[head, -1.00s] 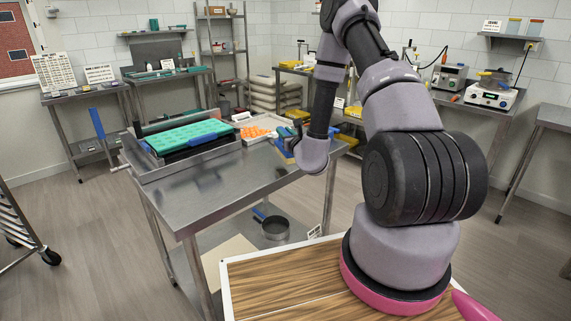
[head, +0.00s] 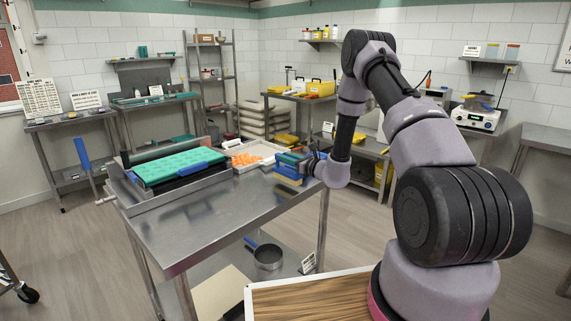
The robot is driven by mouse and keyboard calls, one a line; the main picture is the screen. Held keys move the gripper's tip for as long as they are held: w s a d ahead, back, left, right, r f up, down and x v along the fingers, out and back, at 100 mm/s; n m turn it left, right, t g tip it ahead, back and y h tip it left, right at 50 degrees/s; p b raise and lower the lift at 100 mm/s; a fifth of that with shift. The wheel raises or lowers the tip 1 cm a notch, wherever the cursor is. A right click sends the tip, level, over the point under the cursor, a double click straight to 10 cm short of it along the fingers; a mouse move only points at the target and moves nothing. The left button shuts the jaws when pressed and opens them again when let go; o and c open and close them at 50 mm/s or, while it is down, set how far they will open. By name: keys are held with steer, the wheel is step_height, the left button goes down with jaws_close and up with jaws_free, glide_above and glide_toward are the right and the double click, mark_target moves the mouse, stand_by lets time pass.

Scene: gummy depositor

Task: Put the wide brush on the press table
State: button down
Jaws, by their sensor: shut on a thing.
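A blue brush-like thing (head: 288,172) with a pale yellow lower edge is at the right end of the steel table (head: 205,222), beside the white tray. It seems to be the wide brush. My gripper (head: 303,165) is at its right side, shut on it; the fingertips are small and partly hidden by my wrist. I cannot tell whether the brush touches the tabletop. Which table is the press table I cannot tell, as the signs are too small to read.
A green mould tray (head: 178,166) with a blue edge and a white tray (head: 252,160) of orange pieces fill the table's back. The front of its top is bare. A pan (head: 267,257) sits on the lower shelf. Yellow bins (head: 320,88) stand on a bench behind.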

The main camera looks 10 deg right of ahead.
steer(key=shift+a+f, duration=0.1)
steer(key=shift+f, duration=0.8)
steer(key=c, duration=0.7)
jaws_free()
steer(key=shift+f, duration=0.15)
